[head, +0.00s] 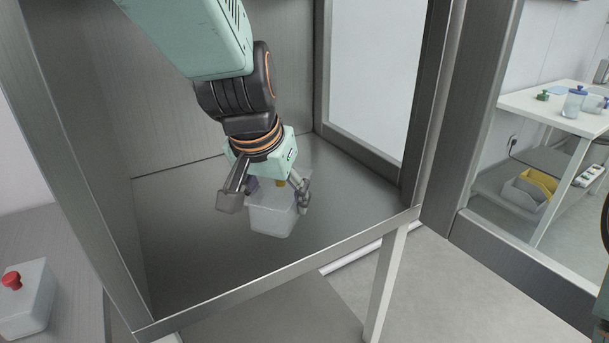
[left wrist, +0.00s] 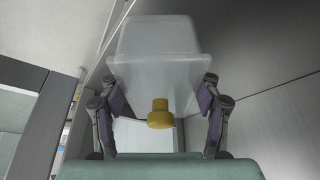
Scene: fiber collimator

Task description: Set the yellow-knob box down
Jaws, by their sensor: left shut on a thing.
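The yellow-knob box (head: 270,218) is a pale translucent box inside the metal cabinet (head: 190,255). My left gripper (head: 267,198) reaches down from above and is shut on it, one finger on each side. My right gripper is not in view.
A red-knob box (head: 27,298) stands on a grey surface at the lower left, outside the cabinet. The cabinet's front edge (head: 285,268) and side posts frame the opening. The cabinet floor around the held box is bare. A white table (head: 560,110) with small items stands far right.

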